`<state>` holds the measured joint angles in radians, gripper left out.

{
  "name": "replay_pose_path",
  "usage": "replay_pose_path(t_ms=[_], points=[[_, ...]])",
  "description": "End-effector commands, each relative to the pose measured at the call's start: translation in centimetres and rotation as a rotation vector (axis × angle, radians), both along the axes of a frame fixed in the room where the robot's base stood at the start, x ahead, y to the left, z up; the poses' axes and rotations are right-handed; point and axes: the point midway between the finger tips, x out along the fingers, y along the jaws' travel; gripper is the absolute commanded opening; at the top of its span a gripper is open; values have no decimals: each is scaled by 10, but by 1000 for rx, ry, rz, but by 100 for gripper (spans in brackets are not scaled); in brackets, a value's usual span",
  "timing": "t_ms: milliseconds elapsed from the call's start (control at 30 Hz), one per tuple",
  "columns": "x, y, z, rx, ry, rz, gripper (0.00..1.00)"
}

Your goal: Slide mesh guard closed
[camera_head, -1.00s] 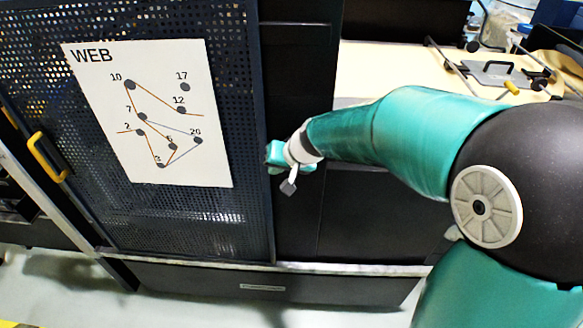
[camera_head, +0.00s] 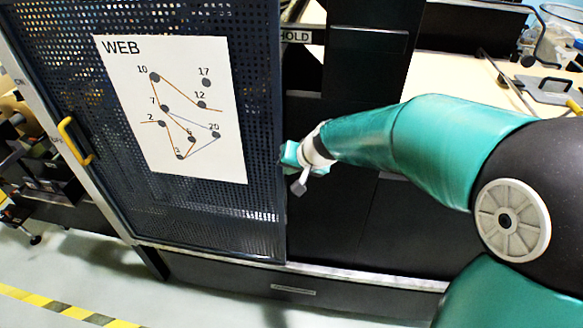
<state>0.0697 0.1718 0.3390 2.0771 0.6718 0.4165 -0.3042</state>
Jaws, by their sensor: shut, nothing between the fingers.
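The mesh guard (camera_head: 265,205) is a dark perforated panel in a frame, with a white WEB sheet (camera_head: 220,140) on its front. A yellow handle (camera_head: 73,140) is at its left side. My gripper (camera_head: 290,155) is shut and empty at the guard's right edge, about mid-height. Its tip appears against or very near that edge; I cannot tell whether it touches. A dark recess (camera_head: 303,85) shows to the right of the guard.
A pale worktop (camera_head: 455,78) lies at the right. A drawer-like lower panel (camera_head: 290,290) runs below. Yellow-black floor tape (camera_head: 60,307) and open floor are at the lower left.

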Motion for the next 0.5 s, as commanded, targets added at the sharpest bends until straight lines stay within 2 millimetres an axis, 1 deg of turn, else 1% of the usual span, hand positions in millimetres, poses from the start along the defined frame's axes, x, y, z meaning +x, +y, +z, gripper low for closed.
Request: replay_pose_path(t_ms=[500], points=[[-1, 5, 2, 5, -3, 8, 0]])
